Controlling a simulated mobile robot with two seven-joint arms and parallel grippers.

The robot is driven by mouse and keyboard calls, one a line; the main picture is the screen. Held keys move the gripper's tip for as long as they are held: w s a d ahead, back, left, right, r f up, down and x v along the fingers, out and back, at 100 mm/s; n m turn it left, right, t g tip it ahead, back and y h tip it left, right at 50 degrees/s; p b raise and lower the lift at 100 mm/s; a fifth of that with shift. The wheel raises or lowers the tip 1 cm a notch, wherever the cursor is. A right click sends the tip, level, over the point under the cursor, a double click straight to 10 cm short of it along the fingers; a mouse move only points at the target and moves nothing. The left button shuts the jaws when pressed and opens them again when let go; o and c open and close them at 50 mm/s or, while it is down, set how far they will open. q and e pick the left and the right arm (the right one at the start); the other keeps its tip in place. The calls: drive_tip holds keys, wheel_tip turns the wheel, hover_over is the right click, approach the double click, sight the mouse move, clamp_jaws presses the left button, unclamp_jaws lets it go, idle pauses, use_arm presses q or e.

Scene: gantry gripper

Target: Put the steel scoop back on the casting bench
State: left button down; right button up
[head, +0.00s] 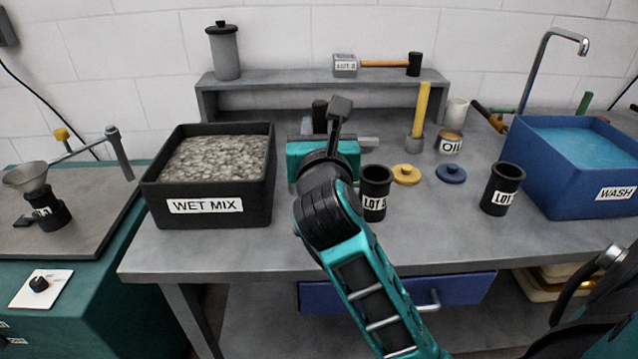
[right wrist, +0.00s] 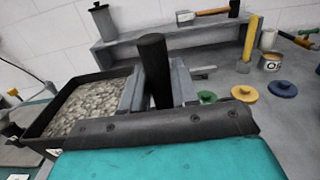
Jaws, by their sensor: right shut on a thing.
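My right gripper (head: 320,133) is over the middle of the grey bench (head: 250,245), just right of the wet mix tub. It is shut on an upright black handle (right wrist: 154,62), whose top also shows in the head view (head: 319,112). In the right wrist view the handle stands between the two grey fingers of the gripper (right wrist: 155,88). The handle appears to be the scoop's. Its steel part is hidden by the gripper, and I cannot tell whether it touches the bench. My left gripper is not in view.
The wet mix tub (head: 207,207) stands left of the gripper. Dark cups (head: 375,190) (head: 502,185), a yellow lid (head: 406,174) and a blue lid (head: 451,173) are to the right. A shelf (head: 290,84) stands behind, and a blue wash basin (head: 570,185) at far right.

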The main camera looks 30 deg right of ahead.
wheel_tip(320, 180, down, 7)
drive_tip(key=shift+f+b, duration=0.2)
drive_tip(key=shift+b, duration=0.75)
drive_tip(key=shift+f, duration=0.55)
drive_tip(key=shift+f, duration=0.1)
drive_tip(key=o, duration=0.9)
drive_tip(key=shift+o, duration=0.2)
